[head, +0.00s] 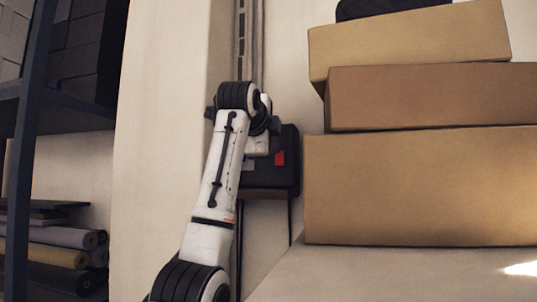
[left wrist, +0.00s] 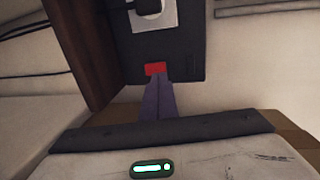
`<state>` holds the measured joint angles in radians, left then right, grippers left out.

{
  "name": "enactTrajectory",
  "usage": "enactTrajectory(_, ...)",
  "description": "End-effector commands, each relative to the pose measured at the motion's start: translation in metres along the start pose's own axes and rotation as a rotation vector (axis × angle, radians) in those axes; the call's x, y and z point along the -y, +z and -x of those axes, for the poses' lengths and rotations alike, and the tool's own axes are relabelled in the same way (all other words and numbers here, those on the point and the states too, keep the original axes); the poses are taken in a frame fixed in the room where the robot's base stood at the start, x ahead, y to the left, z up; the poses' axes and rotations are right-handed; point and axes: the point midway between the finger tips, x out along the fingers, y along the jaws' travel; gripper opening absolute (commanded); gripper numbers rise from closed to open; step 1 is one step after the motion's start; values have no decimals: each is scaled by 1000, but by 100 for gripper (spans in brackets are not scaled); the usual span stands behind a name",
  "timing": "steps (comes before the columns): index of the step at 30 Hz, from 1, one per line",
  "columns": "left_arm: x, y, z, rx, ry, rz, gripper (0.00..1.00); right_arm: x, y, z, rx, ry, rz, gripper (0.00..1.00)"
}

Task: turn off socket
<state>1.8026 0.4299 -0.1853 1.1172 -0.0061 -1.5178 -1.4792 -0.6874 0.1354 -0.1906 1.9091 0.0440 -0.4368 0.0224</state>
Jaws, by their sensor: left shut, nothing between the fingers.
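The socket is a dark box (head: 291,178) on the wall, with a red switch (head: 280,158) on its face. In the left wrist view the dark box (left wrist: 188,65) carries a white socket plate (left wrist: 167,20) with a black plug (left wrist: 147,6) in it. The red switch also shows there (left wrist: 155,68). My left gripper (left wrist: 157,80) is shut and empty, its purple-grey fingertips right at the switch's lower edge in that view. I cannot tell whether they touch it. In the head view my left arm hides part of the box, and the fingers are not clearly visible. My right gripper is not in view.
Stacked cardboard boxes (head: 420,190) stand close to the right of the socket on a pale surface (head: 380,275). A dark shelf (head: 60,108) with rolled fabric (head: 60,255) stands at the left. Cables (head: 252,50) run up the wall above the socket.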

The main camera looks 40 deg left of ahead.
Motion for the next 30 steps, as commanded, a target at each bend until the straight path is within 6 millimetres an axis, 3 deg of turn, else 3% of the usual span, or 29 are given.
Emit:
enactTrajectory(6,11,-2,51,-3,-5,1,0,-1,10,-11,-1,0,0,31)
enactTrajectory(13,22,-2,88,-3,-3,1,0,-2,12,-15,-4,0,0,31)
enactTrajectory(18,24,-2,97,-2,0,0,0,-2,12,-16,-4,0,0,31)
enactTrajectory(30,24,-2,98,-2,0,0,0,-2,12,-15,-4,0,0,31)
